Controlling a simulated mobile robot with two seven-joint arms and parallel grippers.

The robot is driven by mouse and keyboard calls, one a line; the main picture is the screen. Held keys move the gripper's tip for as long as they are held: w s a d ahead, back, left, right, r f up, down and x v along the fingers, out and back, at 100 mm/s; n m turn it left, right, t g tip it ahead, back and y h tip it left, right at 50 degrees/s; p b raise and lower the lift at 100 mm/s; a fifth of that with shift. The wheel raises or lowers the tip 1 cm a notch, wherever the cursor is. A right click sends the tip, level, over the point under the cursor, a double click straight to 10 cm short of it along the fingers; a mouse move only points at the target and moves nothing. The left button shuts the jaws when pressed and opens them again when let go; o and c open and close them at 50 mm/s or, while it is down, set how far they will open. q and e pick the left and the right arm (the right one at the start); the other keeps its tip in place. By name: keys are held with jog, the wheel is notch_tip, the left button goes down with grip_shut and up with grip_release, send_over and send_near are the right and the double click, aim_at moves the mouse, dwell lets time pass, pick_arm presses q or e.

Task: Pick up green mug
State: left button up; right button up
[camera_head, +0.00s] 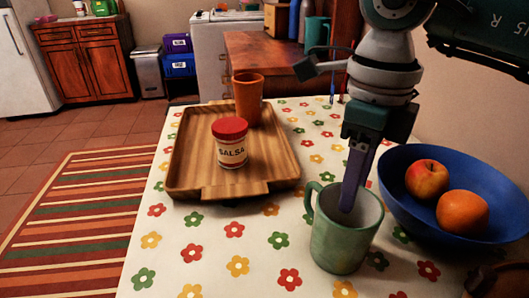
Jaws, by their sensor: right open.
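The green mug (338,246) stands upright on the flowered tablecloth at the front, with its handle on the left side. My right arm comes down from the top right. Its gripper (350,205) points down over the mug, and a finger reaches to the mug's opening, seemingly inside the rim. The gripper is open; only one finger shows clearly, and I cannot tell whether it touches the mug.
A blue bowl (478,240) with an apple (427,178) and an orange (462,212) stands close right of the mug. A wooden tray (190,160) holds a salsa jar (231,150) and an orange cup (248,100). The cloth left of the mug is clear.

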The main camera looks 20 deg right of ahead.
aim_at(346, 217)
notch_tip(346, 217, down, 4)
jog(key=shift+r, duration=0.15)
jog(key=shift+d, duration=0.1)
grip_shut()
dwell(1.3)
